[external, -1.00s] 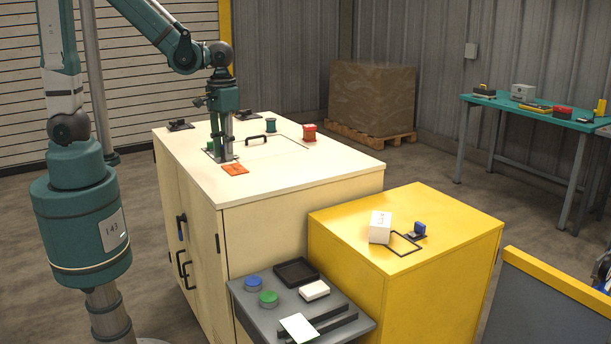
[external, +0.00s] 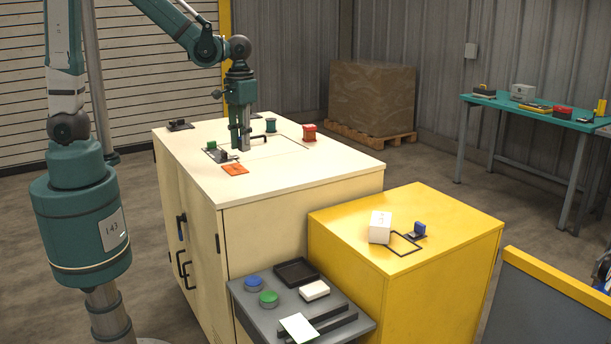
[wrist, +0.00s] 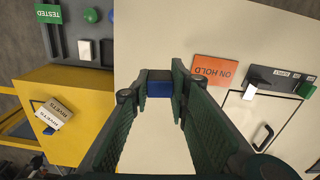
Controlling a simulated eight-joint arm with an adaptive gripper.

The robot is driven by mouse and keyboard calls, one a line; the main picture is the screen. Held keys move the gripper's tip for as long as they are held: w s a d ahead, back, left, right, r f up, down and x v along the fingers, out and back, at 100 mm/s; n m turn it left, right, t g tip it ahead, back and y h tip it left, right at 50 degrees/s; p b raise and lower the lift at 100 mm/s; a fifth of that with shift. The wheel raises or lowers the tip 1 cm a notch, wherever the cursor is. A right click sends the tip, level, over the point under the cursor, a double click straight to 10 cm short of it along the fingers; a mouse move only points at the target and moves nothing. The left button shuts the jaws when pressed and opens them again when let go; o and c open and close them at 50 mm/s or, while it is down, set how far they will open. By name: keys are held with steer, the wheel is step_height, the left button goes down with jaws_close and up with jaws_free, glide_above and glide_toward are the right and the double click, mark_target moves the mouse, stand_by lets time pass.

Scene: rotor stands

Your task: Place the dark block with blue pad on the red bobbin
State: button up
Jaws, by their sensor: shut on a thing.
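My gripper (external: 240,147) is above the cream cabinet top, pointing down. In the wrist view its fingers (wrist: 154,84) are closed on a dark block with a blue pad (wrist: 159,89). The held block is hard to make out in the external view. The red bobbin (external: 309,132) stands upright near the back right edge of the cream cabinet, to the right of my gripper and apart from it. The red bobbin does not show in the wrist view.
A green bobbin (external: 271,125) and a black handle (external: 259,137) lie between my gripper and the red bobbin. A green-topped block (external: 211,146) and an orange ON HOLD card (external: 235,169) are nearby. The yellow cabinet (external: 350,275) carries a white box (external: 380,227) and a blue-topped piece (external: 420,228).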

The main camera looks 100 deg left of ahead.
steer(key=w+a+r, duration=0.3)
steer(key=w+a, duration=0.3)
steer(key=a, duration=0.5)
step_height(320, 180, up, 3)
steer(key=m+p, duration=0.1)
steer(key=p, duration=0.1)
glide_above(309, 125)
steer(key=shift+w+d+f, duration=0.1)
steer(key=shift+w+d, duration=0.05)
steer(key=shift+d, duration=0.05)
steer(key=shift+f, duration=3.15)
steer(key=shift+f, duration=0.1)
steer(key=shift+f, duration=1.8)
steer(key=shift+f, duration=0.1)
